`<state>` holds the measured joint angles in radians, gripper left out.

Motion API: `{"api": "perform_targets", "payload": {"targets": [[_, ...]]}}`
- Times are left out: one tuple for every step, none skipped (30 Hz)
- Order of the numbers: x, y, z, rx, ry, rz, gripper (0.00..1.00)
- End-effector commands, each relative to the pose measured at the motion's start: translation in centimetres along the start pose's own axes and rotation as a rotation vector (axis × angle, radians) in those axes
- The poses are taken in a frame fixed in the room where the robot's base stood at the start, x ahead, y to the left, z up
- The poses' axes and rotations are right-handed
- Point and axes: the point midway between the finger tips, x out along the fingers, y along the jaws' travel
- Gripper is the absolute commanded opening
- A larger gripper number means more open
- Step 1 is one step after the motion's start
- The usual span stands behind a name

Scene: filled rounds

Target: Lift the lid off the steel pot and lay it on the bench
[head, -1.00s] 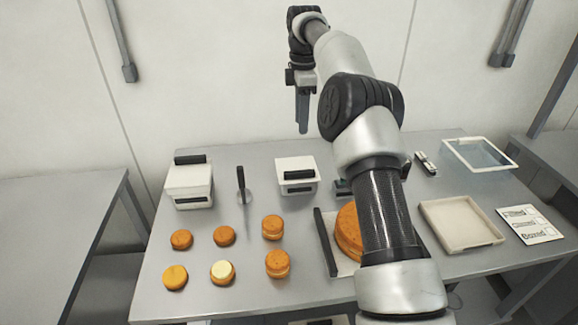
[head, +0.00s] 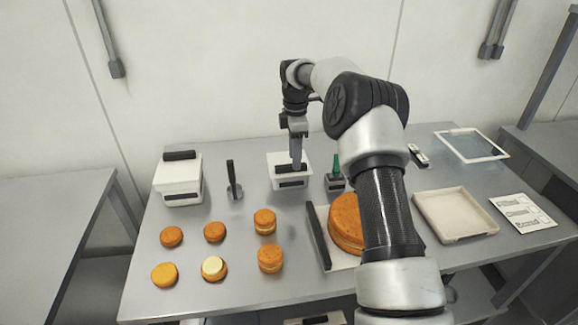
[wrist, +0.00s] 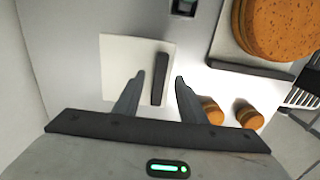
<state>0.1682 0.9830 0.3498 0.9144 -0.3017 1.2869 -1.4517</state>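My gripper (head: 297,166) is open and points down over a pale square box (head: 292,184) at the back middle of the bench. The box has a flat white lid (wrist: 120,75) with a black bar handle (wrist: 159,80). In the wrist view my gripper (wrist: 160,75) has one finger on each side of the handle, with gaps between. I cannot tell how far above the lid the fingertips are. A second pale box (head: 178,184) with a black-handled lid (head: 180,155) stands at the left. I see no vessel that is clearly a steel pot on the bench (head: 205,285).
Several orange cake rounds (head: 265,220) stand in front. A large round (head: 346,222) sits on a board to the right. A spatula (head: 234,188) and a green-topped item (head: 336,175) flank the middle box. A beige tray (head: 455,228) and a card (head: 523,212) lie right.

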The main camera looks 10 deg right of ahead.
Motion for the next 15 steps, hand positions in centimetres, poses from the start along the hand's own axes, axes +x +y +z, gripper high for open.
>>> {"api": "perform_targets", "payload": {"targets": [[0.8,-0.1,0.1,-0.001,0.000,-0.002,0.38],[1.2,-0.1,0.0,-0.001,0.000,-0.002,0.38],[1.6,-0.1,0.0,-0.001,0.000,-0.001,0.38],[1.9,-0.1,0.0,-0.001,0.000,0.000,0.38],[2.1,-0.1,0.0,0.000,0.000,0.000,0.38],[2.3,-0.1,0.0,0.000,0.000,0.000,0.38],[2.4,-0.1,0.0,0.000,0.000,0.000,0.38],[2.4,-0.1,0.0,0.000,0.000,0.000,0.38],[2.4,-0.1,0.0,0.000,0.000,0.001,0.38],[2.4,-0.1,0.0,0.000,0.000,0.001,0.38],[2.4,0.0,0.0,0.000,0.000,0.001,0.38],[2.4,-0.1,0.0,0.000,0.000,0.001,0.38],[2.4,-0.1,0.0,0.000,0.000,0.001,0.38],[2.4,-0.1,0.0,0.000,0.000,0.001,0.32],[2.4,0.0,0.0,0.000,0.000,0.001,0.26]]}}
